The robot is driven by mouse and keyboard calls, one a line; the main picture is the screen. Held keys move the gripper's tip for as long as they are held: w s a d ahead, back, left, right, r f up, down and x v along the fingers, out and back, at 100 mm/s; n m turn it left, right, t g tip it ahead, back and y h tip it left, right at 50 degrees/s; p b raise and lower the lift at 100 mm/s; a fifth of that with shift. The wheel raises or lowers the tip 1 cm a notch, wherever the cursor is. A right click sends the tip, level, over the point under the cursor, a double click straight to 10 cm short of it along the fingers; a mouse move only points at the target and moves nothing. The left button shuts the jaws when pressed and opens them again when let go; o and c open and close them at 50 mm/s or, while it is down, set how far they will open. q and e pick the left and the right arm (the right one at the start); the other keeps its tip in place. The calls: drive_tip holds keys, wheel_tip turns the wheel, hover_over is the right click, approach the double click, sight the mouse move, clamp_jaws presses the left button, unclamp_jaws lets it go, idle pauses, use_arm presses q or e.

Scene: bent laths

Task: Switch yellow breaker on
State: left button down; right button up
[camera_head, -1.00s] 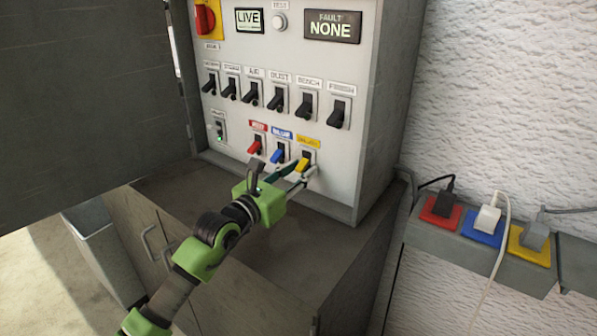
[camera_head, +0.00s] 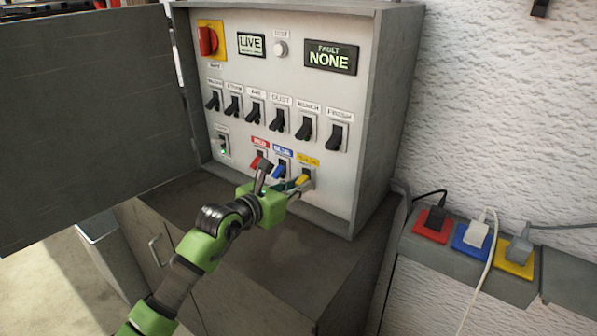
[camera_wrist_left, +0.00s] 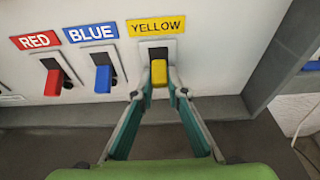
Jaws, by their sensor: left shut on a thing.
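The yellow breaker (camera_head: 303,181) is at the right end of the lower row on the grey panel, under a yellow label. In the left wrist view its yellow lever (camera_wrist_left: 160,74) sticks out and down from a dark slot. My left gripper (camera_head: 297,184) is at this lever. In the left wrist view its two teal fingers (camera_wrist_left: 160,93) converge on the lever, one tip on each side, shut on it. The red breaker (camera_wrist_left: 55,80) and blue breaker (camera_wrist_left: 103,78) stand to the left, their levers angled down. My right gripper is not in view.
Black switches (camera_head: 278,120) line the row above. The displays read LIVE (camera_head: 251,44) and NONE (camera_head: 330,58). The open cabinet door (camera_head: 90,120) stands left. A ledge (camera_head: 300,240) lies below the panel. Coloured sockets with plugs (camera_head: 475,243) are at the right.

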use_arm(q)
wheel_tip(320, 180, up, 2)
drive_tip(key=g+y+p, duration=0.2)
drive_tip(key=p, duration=0.3)
drive_tip(key=shift+r+g+p, duration=0.1)
drive_tip(key=shift+g+p, duration=0.45)
drive_tip(key=shift+g, duration=0.05)
drive_tip(key=shift+g+y+p, duration=0.4)
drive_tip(key=shift+g+y, duration=0.1)
drive_tip(key=shift+y, duration=0.1)
drive_tip(key=shift+w+r+g+y, duration=0.1)
drive_tip(key=shift+r+g+y, duration=0.05)
drive_tip(key=shift+g+y, duration=0.45)
drive_tip(key=c, duration=2)
unclamp_jaws()
drive_tip(key=v, duration=1.2)
drive_tip(key=shift+w+r, duration=0.15)
drive_tip(key=shift+w, duration=0.05)
